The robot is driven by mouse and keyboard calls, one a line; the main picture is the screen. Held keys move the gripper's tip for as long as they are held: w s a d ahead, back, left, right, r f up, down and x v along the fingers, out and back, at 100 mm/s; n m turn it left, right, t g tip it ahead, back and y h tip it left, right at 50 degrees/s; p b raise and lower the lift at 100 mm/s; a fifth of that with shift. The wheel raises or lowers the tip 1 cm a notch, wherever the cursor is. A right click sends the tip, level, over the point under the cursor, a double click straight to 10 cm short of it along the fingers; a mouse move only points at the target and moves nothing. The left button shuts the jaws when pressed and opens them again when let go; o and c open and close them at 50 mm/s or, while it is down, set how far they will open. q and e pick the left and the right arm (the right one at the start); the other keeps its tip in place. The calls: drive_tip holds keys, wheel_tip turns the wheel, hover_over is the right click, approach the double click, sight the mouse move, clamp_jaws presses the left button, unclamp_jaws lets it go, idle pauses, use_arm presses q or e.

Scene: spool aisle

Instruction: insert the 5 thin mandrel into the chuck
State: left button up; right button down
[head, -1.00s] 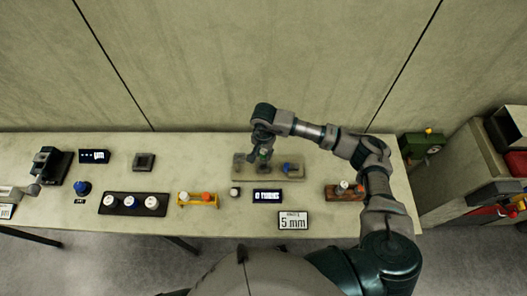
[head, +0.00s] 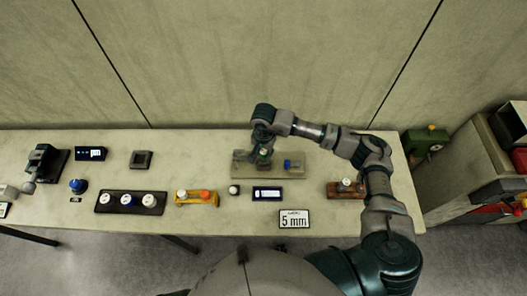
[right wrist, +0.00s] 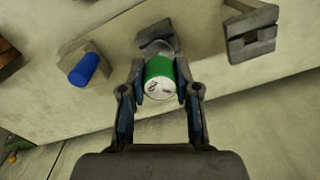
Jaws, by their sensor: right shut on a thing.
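My right gripper (head: 263,158) is over a pale fixture board (head: 240,170) on the bench. In the right wrist view, its two fingers (right wrist: 160,88) are shut on a green cylinder with a white marked end (right wrist: 160,76), which I take to be the mandrel. A grey piece (right wrist: 155,46) shows just beyond the cylinder; whether they touch is unclear. A slotted grey block (right wrist: 250,44) stands to the right and a blue cylinder (right wrist: 84,70) on a block to the left. I cannot tell for certain which part is the chuck. My left gripper is out of view.
In front of the board are a lit display (head: 267,194) and a "5 mm" sign (head: 294,219). A brown rack (head: 335,190) is to the right. A yellow holder (head: 196,203) and a dark rack of white-topped pieces (head: 130,211) are to the left.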

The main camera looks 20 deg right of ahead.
drive_tip(key=shift+f+b, duration=0.35)
drive_tip(key=shift+f, duration=0.05)
drive_tip(key=c, duration=0.8)
unclamp_jaws()
drive_tip(key=shift+o, duration=0.2)
wheel_tip(320, 180, up, 12)
drive_tip(key=shift+f, duration=0.1)
